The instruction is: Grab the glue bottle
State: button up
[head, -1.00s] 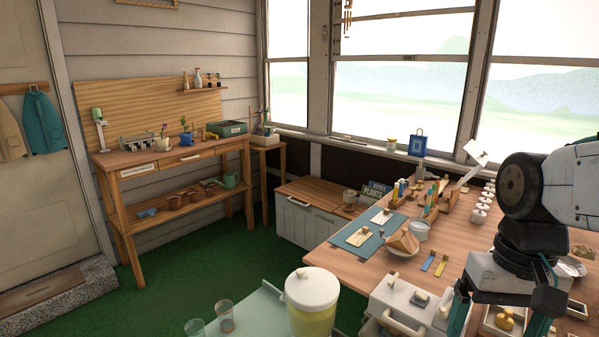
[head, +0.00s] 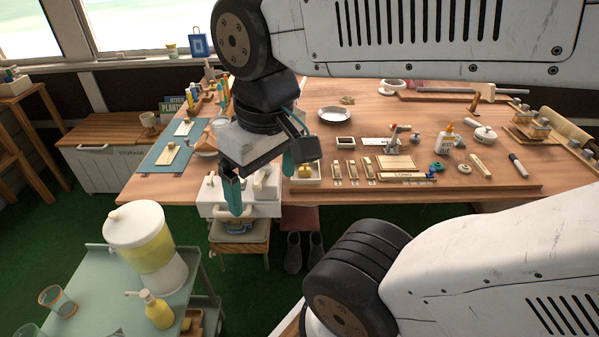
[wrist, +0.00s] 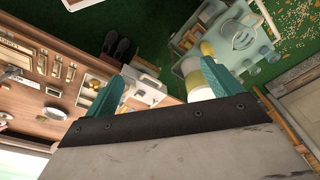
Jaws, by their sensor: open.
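The glue bottle (head: 446,139), white with an orange tip, stands upright on the right part of the wooden worktable (head: 340,185) in the head view. I cannot pick it out clearly in the wrist view. My gripper (head: 262,178) is open and empty, with teal fingers, near the table's front edge. It is well to the left of the glue bottle and apart from it. In the wrist view the two fingers of my gripper (wrist: 164,84) are spread, with nothing held between them.
A drink dispenser (head: 150,245) stands on the green cart (head: 95,285).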

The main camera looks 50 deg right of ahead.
aim_at(444, 141)
jog(key=z, duration=2.65)
jog(key=i, duration=0.25)
jog(key=z, duration=0.15)
